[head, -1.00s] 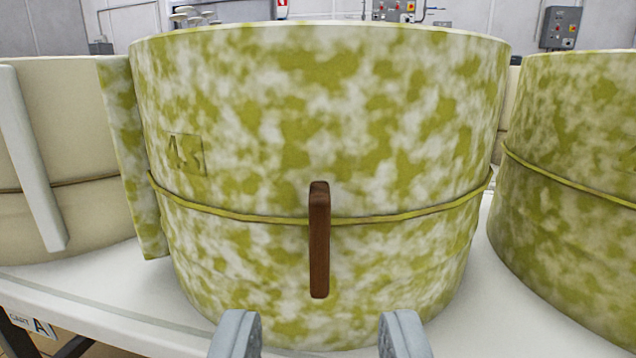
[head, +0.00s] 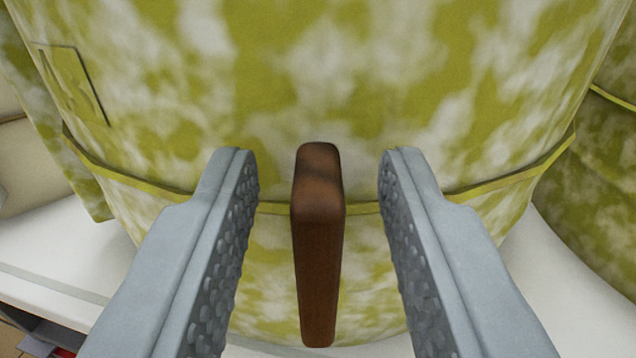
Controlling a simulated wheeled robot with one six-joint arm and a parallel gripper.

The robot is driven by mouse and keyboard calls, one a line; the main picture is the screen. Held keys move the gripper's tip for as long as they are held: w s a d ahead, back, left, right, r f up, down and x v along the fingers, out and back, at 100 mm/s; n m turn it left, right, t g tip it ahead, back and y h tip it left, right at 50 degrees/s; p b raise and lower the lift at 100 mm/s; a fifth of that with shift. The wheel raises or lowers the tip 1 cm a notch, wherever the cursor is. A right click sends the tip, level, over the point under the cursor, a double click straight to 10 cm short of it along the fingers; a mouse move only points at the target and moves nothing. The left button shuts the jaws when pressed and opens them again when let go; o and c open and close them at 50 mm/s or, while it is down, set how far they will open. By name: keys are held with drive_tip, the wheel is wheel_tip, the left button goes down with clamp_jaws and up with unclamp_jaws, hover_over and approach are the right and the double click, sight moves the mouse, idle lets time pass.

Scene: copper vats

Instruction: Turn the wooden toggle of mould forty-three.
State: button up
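Mould forty-three (head: 330,85) is a round mould with mottled yellow-green and white sides, and it fills most of the view. Its number plate (head: 72,82) is at the upper left, seen at a slant and hard to read now. A thin cord (head: 472,191) runs around it. The dark brown wooden toggle (head: 319,240) stands upright at the front, across the cord. My gripper (head: 319,172) is open, with one grey finger on each side of the toggle. A clear gap shows between each finger and the wood.
A white table top (head: 60,245) carries the moulds. Another mottled mould (head: 590,190) stands close on the right. A cream mould (head: 20,165) stands at the left edge. The table's front edge is at the lower left.

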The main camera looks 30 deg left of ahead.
clamp_jaws()
drive_tip(key=shift+s+a+n, duration=0.1)
drive_tip(key=shift+n, duration=0.2)
drive_tip(key=n, duration=0.3)
drive_tip(key=shift+s+a+f, duration=0.1)
drive_tip(key=shift+s+a, duration=0.05)
drive_tip(key=shift+a, duration=0.15)
drive_tip(key=n, duration=0.3)
drive_tip(key=shift+s+a+f+n, duration=0.2)
drive_tip(key=shift+a+n, duration=0.1)
drive_tip(key=shift+a, duration=0.05)
drive_tip(key=n, duration=0.3)
drive_tip(key=f+n, duration=0.1)
drive_tip(key=n, duration=0.3)
drive_tip(key=a+f+n, duration=0.1)
drive_tip(key=n, duration=0.2)
drive_tip(key=shift+s+f+n, duration=0.15)
drive_tip(key=shift+s+n, duration=0.1)
drive_tip(key=shift+n, duration=0.05)
